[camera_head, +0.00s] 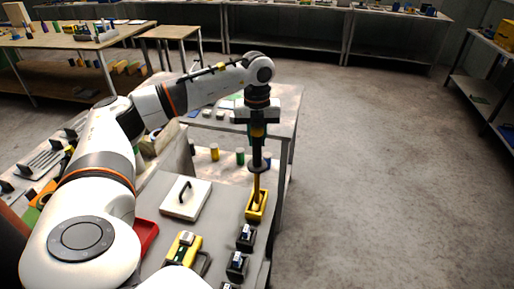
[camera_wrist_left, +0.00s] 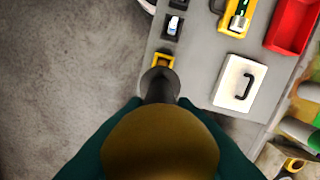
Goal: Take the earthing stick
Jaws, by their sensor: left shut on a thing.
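The earthing stick (camera_head: 257,185) is upright, with a dark upper part, a wide dark collar and a yellow lower part. My left gripper (camera_head: 257,128) points down and is shut on its upper part. The stick's lower end shows at the yellow holder (camera_head: 249,213) on the bench; I cannot tell how deep it sits. In the left wrist view the stick's brownish round top (camera_wrist_left: 160,145) fills the lower middle between my dark green fingers. The dark collar and part of the yellow holder (camera_wrist_left: 163,58) show beyond it. My right gripper is not in view.
On the grey bench (camera_head: 222,232) are a white plate with a black handle (camera_head: 186,198), a yellow device (camera_head: 183,248), a red tray (camera_head: 147,236) and black holders (camera_head: 237,265) in a row near the right edge. Open floor (camera_head: 380,180) lies to the right.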

